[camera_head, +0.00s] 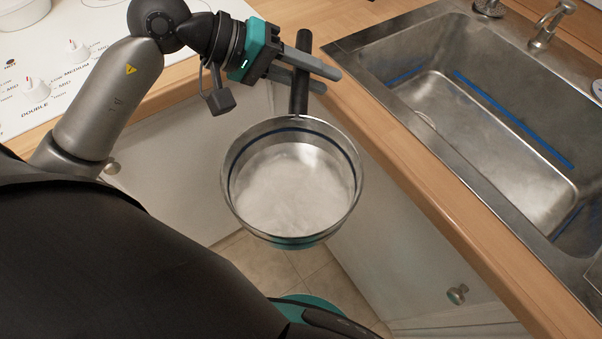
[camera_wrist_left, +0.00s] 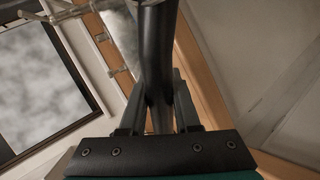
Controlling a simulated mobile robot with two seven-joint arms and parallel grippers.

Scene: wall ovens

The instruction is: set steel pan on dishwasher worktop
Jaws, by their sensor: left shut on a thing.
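The steel pan (camera_head: 292,190) is round and empty, with a dark handle (camera_head: 299,75) pointing up the picture. My left gripper (camera_head: 328,80) is shut on this handle and holds the pan in the air, over the floor and in front of the white cabinets. The handle also runs between the fingers in the left wrist view (camera_wrist_left: 157,50). The wooden worktop (camera_head: 425,170) runs along the sink's front edge, to the right of the pan. I cannot tell which part lies over a dishwasher. My right gripper is not in view.
A steel sink (camera_head: 490,130) is set into the worktop at right, with a faucet (camera_head: 546,25) behind it. A white hob with knobs (camera_head: 70,60) is at upper left. Cabinet doors with round knobs (camera_head: 457,294) stand below. Tiled floor (camera_head: 255,262) shows under the pan.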

